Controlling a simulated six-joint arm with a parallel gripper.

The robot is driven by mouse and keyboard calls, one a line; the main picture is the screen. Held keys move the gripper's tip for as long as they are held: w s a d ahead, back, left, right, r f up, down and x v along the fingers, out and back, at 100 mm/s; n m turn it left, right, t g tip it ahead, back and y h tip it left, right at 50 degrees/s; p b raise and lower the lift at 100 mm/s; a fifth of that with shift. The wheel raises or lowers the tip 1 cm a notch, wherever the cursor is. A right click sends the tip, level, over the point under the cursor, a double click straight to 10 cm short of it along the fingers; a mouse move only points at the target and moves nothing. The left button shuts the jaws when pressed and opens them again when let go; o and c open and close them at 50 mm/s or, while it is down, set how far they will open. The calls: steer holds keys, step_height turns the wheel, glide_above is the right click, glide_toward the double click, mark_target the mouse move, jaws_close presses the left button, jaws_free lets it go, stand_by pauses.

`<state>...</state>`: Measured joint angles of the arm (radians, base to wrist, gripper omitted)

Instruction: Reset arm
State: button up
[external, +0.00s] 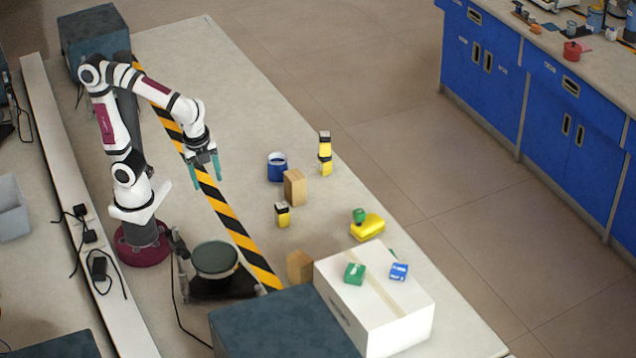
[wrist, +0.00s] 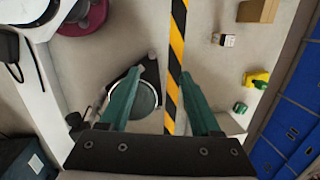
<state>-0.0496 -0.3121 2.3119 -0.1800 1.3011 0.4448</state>
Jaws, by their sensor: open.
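My gripper (external: 205,171) hangs from my raised arm above the table, over the yellow and black striped tape (external: 232,225). Its two teal fingers point down, spread apart, with nothing between them. In the wrist view my gripper (wrist: 160,95) shows as two open teal fingers, with the striped tape running between them far below. No object touches the fingers.
A blue cup (external: 277,168), wooden blocks (external: 294,188), yellow and black items (external: 325,153) and a yellow piece (external: 367,228) stand right of the tape. A white box (external: 382,315) carries small green and blue boxes. A round dark-topped stand (external: 215,260) is left of the tape.

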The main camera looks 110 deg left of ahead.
steer(key=s+d+f+n, duration=0.1)
steer(key=s+n, duration=0.3)
steer(key=s, duration=0.4)
steer(key=shift+s+d+f+g, duration=0.2)
steer(key=shift+f+g, duration=0.1)
steer(key=shift+f, duration=0.5)
